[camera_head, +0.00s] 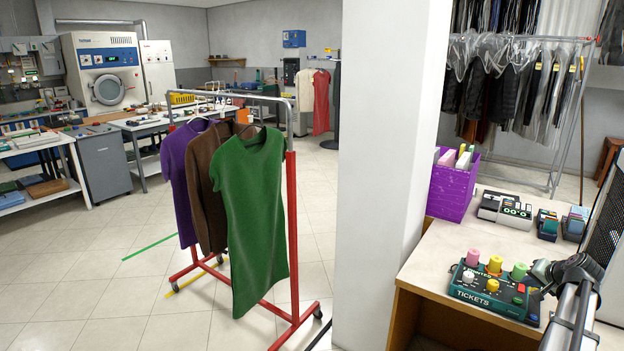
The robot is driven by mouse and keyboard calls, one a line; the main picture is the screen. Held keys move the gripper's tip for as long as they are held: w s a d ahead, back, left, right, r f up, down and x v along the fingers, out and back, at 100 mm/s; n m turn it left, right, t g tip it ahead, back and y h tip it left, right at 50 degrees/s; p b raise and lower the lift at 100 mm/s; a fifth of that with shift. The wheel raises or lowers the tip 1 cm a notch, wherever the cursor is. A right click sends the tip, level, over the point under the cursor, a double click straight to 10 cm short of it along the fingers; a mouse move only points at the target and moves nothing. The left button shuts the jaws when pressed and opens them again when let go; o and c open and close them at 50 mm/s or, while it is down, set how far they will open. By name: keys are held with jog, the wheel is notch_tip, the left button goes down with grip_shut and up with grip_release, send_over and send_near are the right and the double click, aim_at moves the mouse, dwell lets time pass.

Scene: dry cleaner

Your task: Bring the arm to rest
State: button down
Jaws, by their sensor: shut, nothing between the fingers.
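My gripper (543,271) is at the lower right, at the end of my dark grey arm. It is shut and holds nothing. It is just right of the green ticket machine (475,290), over the right part of the counter (432,262). I cannot tell whether it touches the machine. The machine has pink, yellow, green and white knobs on top and the word TICKETS on its front.
A purple box (451,190), a card terminal (514,212) and small card holders (547,224) stand farther back on the counter. A white pillar (385,180) rises left of the counter.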

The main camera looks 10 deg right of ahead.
jog(key=s+a+f+g, duration=0.4)
jog(key=s+f, duration=0.4)
jog(key=f, duration=0.2)
jog(key=s+a+f+n+g+y, duration=0.1)
jog(key=s+a+f+n+g, duration=0.15)
jog(key=a+f, duration=1)
jog(key=s+a+f+n+g+y, duration=0.1)
jog(key=s+a+f+g, duration=0.25)
jog(key=a+f, duration=0.9)
jog(key=s+a+f+n+g, duration=0.1)
jog(key=s+a+f, duration=0.3)
jog(key=a, duration=0.5)
jog(key=s+a+f+n+g, duration=0.2)
jog(key=s+a+f+n, duration=0.2)
jog(key=s+a, duration=0.5)
jog(key=s+a+f+n+g, duration=0.2)
jog(key=s+a+f, duration=0.4)
jog(key=a, duration=0.5)
jog(key=shift+s+a+f+n, duration=0.15)
jog(key=shift+s+f+n, duration=0.05)
jog(key=shift+s+n, duration=0.2)
